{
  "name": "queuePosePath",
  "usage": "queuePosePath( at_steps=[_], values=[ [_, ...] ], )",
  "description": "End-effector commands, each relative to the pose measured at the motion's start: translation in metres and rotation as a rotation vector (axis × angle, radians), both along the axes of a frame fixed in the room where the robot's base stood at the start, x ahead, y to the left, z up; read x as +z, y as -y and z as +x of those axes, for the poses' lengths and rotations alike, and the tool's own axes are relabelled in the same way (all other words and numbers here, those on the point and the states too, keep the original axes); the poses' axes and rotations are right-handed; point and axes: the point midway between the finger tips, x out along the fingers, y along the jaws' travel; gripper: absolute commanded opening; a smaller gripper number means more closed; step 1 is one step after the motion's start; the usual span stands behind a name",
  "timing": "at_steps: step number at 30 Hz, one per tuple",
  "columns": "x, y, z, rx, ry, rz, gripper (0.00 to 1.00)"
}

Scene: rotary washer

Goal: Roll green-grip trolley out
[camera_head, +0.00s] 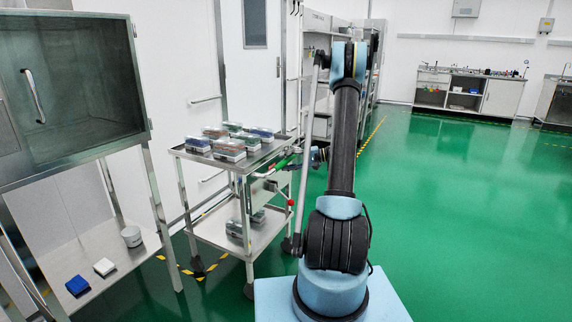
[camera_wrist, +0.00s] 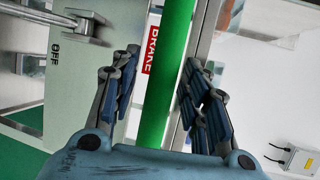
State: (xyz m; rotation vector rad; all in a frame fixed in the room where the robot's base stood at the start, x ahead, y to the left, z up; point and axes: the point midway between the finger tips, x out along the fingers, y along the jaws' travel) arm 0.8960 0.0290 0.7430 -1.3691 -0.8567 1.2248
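The steel trolley (camera_head: 238,172) stands left of my arm, with several packs on its top shelf and more on its lower shelf. Its green grip (camera_head: 283,163) is on the side facing my arm. In the wrist view the green grip (camera_wrist: 168,82) runs lengthwise between the fingers of my gripper (camera_wrist: 163,60). The fingers stand apart on both sides of it, with visible gaps, so my gripper is open around the grip. A red BRAKE label (camera_wrist: 152,50) and a panel marked OFF (camera_wrist: 58,75), with a metal lever (camera_wrist: 75,22), show beside it.
A steel cabinet (camera_head: 75,85) on a stand is left of the trolley; its lower shelf (camera_head: 95,262) holds a blue block, a white block and a cup. A white wall is behind. Yellow-black tape (camera_head: 188,270) marks the floor. The green floor (camera_head: 460,200) at right is clear.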

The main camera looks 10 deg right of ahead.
Motion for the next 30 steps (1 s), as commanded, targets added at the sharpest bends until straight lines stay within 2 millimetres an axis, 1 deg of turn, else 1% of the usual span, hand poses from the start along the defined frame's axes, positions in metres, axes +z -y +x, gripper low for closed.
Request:
queuePosePath(
  at_steps=[7,11,14,24,27,30],
  values=[
    [0.001,0.000,-0.001,0.003,0.000,0.001,0.42],
    [0.003,0.009,-0.003,0.001,0.000,0.002,0.42],
    [0.005,0.022,-0.006,0.001,-0.001,0.002,0.42],
    [0.018,0.084,-0.018,0.000,-0.001,0.001,0.42],
    [0.020,0.097,-0.021,0.000,-0.001,0.000,0.42],
    [0.022,0.107,-0.023,0.001,-0.001,0.000,0.42]
  ],
)
